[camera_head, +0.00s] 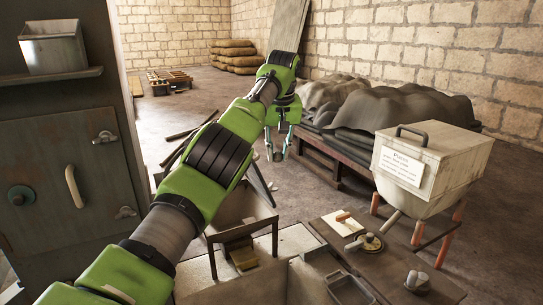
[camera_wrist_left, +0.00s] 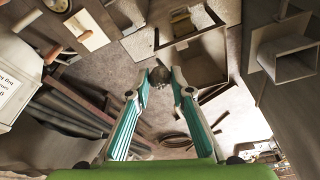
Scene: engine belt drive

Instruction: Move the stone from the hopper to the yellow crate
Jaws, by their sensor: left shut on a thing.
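My left gripper (camera_head: 277,150) is shut on a small grey stone (camera_wrist_left: 160,75), which sits between the fingertips in the left wrist view. In the head view it is held in the air beyond an open-topped dark box (camera_head: 262,226), which looks like the hopper. My right gripper is not in view.
A pale lidded bin (camera_head: 435,160) on legs stands right. A bench (camera_head: 395,262) with paper, a brass dish and grey lumps is at lower right. Dark covered heaps (camera_head: 400,105) lie on a low rack behind. A grey cabinet (camera_head: 60,165) stands left.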

